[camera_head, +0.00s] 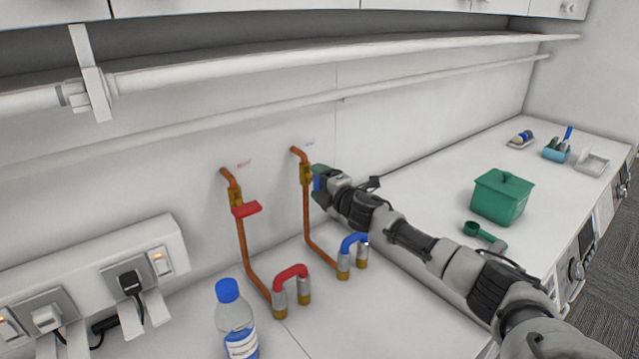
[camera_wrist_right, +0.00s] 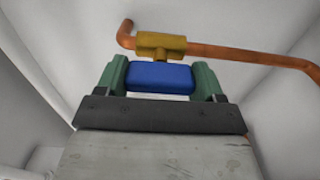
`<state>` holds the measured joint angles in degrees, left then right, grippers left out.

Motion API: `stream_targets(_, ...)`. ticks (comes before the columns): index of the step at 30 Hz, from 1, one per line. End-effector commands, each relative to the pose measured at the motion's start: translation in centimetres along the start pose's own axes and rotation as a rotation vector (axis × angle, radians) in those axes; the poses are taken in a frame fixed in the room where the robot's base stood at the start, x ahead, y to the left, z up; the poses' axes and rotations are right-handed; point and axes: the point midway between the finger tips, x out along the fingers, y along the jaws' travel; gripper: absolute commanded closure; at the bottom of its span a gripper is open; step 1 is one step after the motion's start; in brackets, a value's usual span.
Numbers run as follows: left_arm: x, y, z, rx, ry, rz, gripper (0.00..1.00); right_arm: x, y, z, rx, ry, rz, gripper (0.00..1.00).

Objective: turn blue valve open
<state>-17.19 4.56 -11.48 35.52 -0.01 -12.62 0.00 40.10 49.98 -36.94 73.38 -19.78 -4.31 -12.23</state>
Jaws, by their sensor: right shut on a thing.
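The blue valve handle (camera_wrist_right: 160,76) sits between the two green fingers of my right gripper (camera_wrist_right: 161,80) in the right wrist view. The gripper is shut on it. The handle joins a brass valve body (camera_wrist_right: 160,46) on a copper pipe (camera_wrist_right: 220,51). In the head view my right gripper (camera_head: 318,180) is at the brass valve (camera_head: 306,174) on the right-hand copper pipe (camera_head: 306,215), and only a sliver of blue shows there. The red valve handle (camera_head: 246,209) is on the left-hand pipe, apart from my gripper. My left gripper is not in view.
A red hose bend (camera_head: 291,272) and a blue hose bend (camera_head: 353,242) stand on the counter below the pipes. A bottle (camera_head: 237,325) and sockets (camera_head: 130,282) are at the left. A green box (camera_head: 502,196) and a green scoop (camera_head: 480,232) lie right of my arm.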

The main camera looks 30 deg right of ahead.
Motion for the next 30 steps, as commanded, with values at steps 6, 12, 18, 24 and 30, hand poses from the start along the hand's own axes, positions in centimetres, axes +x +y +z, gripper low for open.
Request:
stream_targets(6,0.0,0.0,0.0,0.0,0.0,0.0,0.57,0.0,-0.1,0.0,-0.006,0.001,-0.001,0.56)
stream_targets(12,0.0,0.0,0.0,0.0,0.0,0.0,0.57,0.0,-0.1,0.0,-0.004,0.001,-0.001,0.09)
stream_targets(18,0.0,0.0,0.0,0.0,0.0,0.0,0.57,0.0,-0.1,0.0,-0.002,0.0,-0.001,0.06)
stream_targets(24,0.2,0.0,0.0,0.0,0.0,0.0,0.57,-0.5,-0.2,0.1,-0.002,0.0,-0.001,0.06)
stream_targets(30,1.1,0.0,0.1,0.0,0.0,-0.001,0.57,-2.9,-0.4,0.0,-0.006,0.002,-0.003,0.06)
